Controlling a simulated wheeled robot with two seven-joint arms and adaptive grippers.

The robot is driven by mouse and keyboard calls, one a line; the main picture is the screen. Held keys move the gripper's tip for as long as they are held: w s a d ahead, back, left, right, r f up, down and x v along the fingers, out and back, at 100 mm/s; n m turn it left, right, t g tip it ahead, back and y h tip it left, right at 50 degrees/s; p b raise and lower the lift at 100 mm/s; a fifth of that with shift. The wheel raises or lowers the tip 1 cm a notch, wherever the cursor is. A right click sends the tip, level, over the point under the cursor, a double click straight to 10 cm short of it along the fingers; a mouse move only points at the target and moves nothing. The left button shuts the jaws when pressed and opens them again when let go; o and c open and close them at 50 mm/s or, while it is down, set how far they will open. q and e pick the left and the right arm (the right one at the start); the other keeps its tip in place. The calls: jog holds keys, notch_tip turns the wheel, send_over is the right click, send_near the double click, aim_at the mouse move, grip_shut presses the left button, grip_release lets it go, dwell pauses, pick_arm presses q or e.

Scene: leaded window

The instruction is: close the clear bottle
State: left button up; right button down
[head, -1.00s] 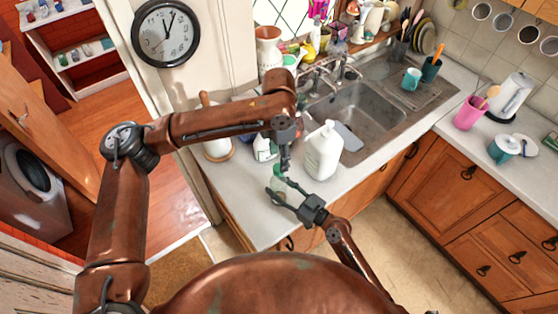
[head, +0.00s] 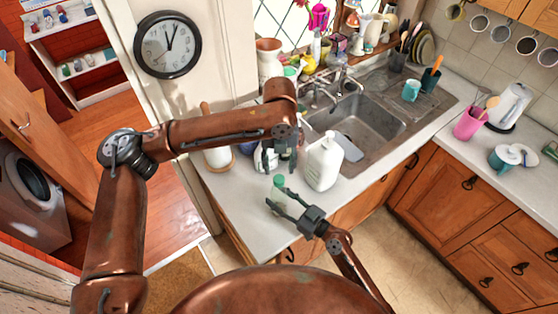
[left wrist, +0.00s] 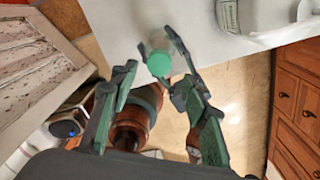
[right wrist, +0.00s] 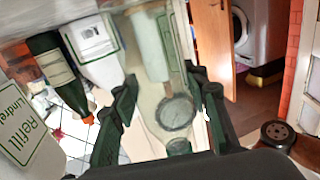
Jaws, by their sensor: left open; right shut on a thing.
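The small clear bottle (head: 277,193) stands at the counter's front left, its green cap (head: 279,181) on top. My right gripper (head: 279,201) is shut around the bottle's body from the front. My left gripper (head: 283,163) is open and empty, above and behind the cap. I cannot tell whether the cap is tight.
A large white bottle (head: 323,165) stands close to the right of the clear bottle. A paper towel roll (head: 217,150) stands behind left. The sink (head: 365,122) lies behind right. The white counter (head: 232,190) is free to the left.

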pick_arm(q)
jog(key=n, duration=0.6)
jog(key=shift+r, duration=0.25)
jog(key=n, duration=0.3)
jog(key=shift+r+n, duration=0.1)
jog(key=shift+n, duration=0.3)
jog(key=n, duration=0.4)
jog(key=shift+r, duration=0.1)
jog(key=n, duration=0.4)
jog(key=shift+r, duration=0.15)
jog(key=n, duration=0.3)
jog(key=shift+r+n, duration=0.15)
jog(key=shift+n, duration=0.25)
jog(key=n, duration=0.3)
jog(key=shift+r+n, duration=0.1)
jog(key=shift+n, duration=0.3)
jog(key=n, duration=0.3)
jog(key=shift+r+n, duration=0.15)
jog(key=shift+n, duration=0.25)
jog(key=n, duration=0.4)
jog(key=shift+r, duration=0.15)
